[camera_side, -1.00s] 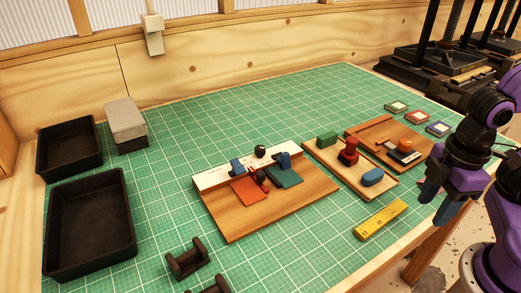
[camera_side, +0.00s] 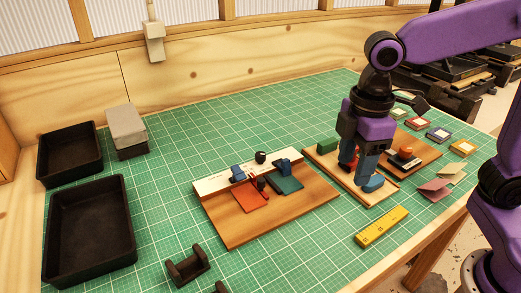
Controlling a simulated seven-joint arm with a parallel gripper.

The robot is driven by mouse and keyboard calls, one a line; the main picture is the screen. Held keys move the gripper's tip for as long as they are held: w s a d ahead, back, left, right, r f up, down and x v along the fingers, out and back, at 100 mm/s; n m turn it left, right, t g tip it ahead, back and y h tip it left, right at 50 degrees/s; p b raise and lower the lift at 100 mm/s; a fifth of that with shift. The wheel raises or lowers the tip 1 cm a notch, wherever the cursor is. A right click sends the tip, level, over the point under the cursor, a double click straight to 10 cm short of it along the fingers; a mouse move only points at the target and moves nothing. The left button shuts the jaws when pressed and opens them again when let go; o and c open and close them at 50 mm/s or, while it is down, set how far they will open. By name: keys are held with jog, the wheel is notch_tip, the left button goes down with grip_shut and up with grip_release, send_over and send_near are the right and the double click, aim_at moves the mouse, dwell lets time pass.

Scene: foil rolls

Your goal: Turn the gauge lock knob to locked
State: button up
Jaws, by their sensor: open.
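A wooden board (camera_side: 225,229) with a white strip (camera_side: 211,186) carries two blue clamps, a small black round knob (camera_side: 260,157), a red plate (camera_side: 250,197) and a teal plate (camera_side: 287,187). A smaller board (camera_side: 392,201) to its right bears a green block (camera_side: 327,145), a red knob-like piece (camera_side: 350,163) and a blue block (camera_side: 373,183). I cannot tell which knob is the gauge lock or how it is set. My gripper (camera_side: 358,168) points down, open, its blue fingers about the red piece and largely hiding it. Contact cannot be made out.
A third board (camera_side: 426,155) with an orange and black piece lies just right of my gripper. A yellow ruler block (camera_side: 381,227) lies in front. Small framed tiles (camera_side: 438,134) and loose cards (camera_side: 434,190) lie at right. Black trays (camera_side: 90,233) stand left.

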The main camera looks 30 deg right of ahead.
jog(key=w+a+r+n, duration=0.1)
jog(key=w+a+r, duration=0.15)
jog(key=w, duration=0.55)
jog(key=w+a+r+n, duration=0.1)
jog(key=w+a, duration=0.2)
jog(key=w, duration=0.4)
jog(key=r+n, duration=0.1)
jog(key=n, duration=0.1)
send_over(261, 154)
notch_tip(261, 154, down, 17)
jog(key=shift+c, duration=0.3)
jog(key=c, duration=1)
